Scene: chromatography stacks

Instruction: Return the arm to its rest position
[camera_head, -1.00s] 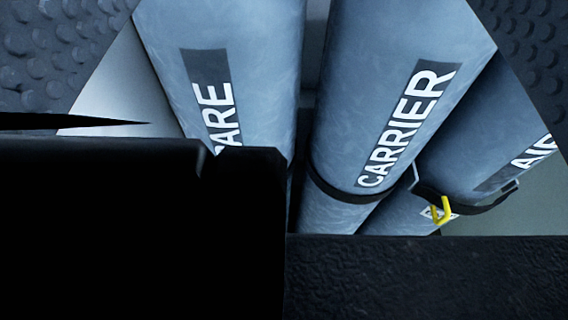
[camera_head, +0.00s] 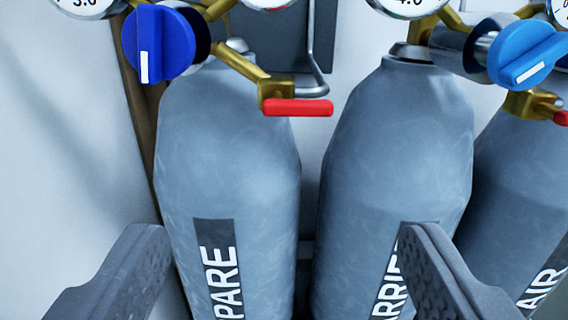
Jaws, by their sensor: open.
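My gripper (camera_head: 283,235) shows at the bottom of the view as two dark, ridged fingers spread wide apart. It is open, with nothing held between the fingers. The grey cylinder marked SPARE (camera_head: 228,165) and the grey cylinder marked CARRIER (camera_head: 400,150) stand beyond it. The right finger covers part of the CARRIER lettering. My arm's links do not show clearly.
A third grey cylinder marked AIR (camera_head: 525,180) stands at the right. The blue knob (camera_head: 160,45), red lever (camera_head: 297,107), light blue knob (camera_head: 527,54) and brass fittings stick out above the cylinders. A pale wall (camera_head: 60,130) is at the left.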

